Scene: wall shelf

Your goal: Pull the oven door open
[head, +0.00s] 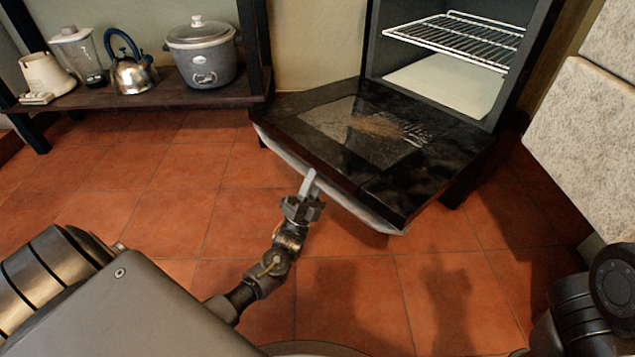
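The oven door (375,140) hangs folded down, close to flat, in front of the oven cavity. Its dark glass inner face points up, and a pale handle bar (366,212) runs along its front edge. The oven (380,45) shows its open inside. My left gripper (309,182) is at the front edge of the door, its fingertips overlapping the handle bar in the picture. I cannot tell whether the fingers grip the bar or only touch it. My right gripper is out of view; only part of my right arm shows at the lower right.
A wire rack (455,38) sits inside the oven. At the left, a low wooden shelf (165,101) carries a slow cooker (201,55), a kettle (131,74) and a blender (80,52). A pale stone-like block (590,140) stands at the right. The tiled floor (160,205) is clear.

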